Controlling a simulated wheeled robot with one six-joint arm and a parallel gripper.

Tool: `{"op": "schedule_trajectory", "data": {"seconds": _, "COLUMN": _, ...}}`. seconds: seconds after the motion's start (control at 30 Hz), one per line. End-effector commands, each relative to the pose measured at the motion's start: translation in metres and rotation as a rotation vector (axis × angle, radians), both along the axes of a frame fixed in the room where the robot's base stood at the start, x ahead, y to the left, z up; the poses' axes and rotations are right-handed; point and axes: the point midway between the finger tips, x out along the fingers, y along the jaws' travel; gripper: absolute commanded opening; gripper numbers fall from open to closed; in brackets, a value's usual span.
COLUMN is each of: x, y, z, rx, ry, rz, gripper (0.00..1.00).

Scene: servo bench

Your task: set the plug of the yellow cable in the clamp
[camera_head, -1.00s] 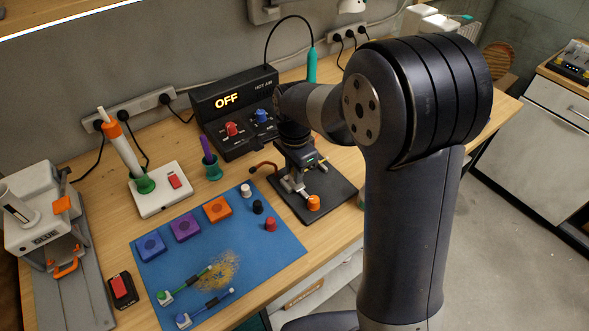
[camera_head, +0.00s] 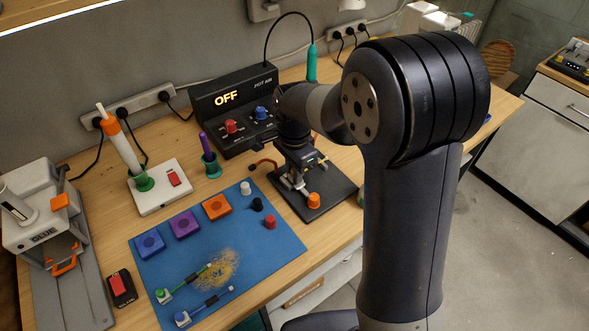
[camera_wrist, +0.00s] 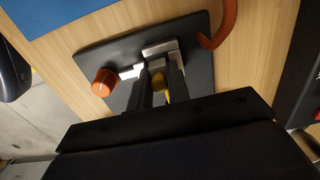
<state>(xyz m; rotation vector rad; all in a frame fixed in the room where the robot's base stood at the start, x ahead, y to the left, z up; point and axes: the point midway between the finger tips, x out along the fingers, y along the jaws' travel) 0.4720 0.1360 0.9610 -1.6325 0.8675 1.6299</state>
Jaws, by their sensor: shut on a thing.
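The clamp is a dark base plate (camera_head: 335,203) with metal jaws (camera_wrist: 160,47) and an orange knob (camera_head: 313,200). The knob also shows in the wrist view (camera_wrist: 103,82). My gripper (camera_head: 296,181) points down over the clamp, its fingertips close to the metal jaws. In the wrist view, my gripper (camera_wrist: 160,75) is shut on a small yellow piece, the plug of the yellow cable (camera_wrist: 158,83). The fingers hide most of the plug. I cannot tell whether it sits inside the jaws. The rest of the yellow cable is not clearly visible.
A red-brown curved hose (camera_wrist: 226,25) is beside the clamp. The hot-air station (camera_head: 235,110) stands behind, reading OFF. The blue mat (camera_head: 280,245) at left holds coloured blocks, caps and two cables with green and blue plugs. A pen cup (camera_head: 212,170) stands nearby.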

Motion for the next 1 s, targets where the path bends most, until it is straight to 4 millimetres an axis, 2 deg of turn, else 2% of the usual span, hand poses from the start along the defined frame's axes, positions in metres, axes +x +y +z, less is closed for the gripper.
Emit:
{"op": "schedule_trajectory", "data": {"seconds": 0.9, "x": -0.003, "y": -0.001, "z": -0.010, "rx": -0.004, "ry": 0.012, "rz": 0.000, "gripper": 0.05}}
{"op": "schedule_trajectory", "data": {"seconds": 0.93, "x": -0.003, "y": -0.001, "z": -0.011, "rx": -0.004, "ry": 0.012, "rz": 0.000, "gripper": 0.19}}
{"op": "schedule_trajectory", "data": {"seconds": 1.0, "x": -0.003, "y": -0.001, "z": -0.011, "rx": -0.005, "ry": 0.012, "rz": 0.000, "gripper": 0.25}}
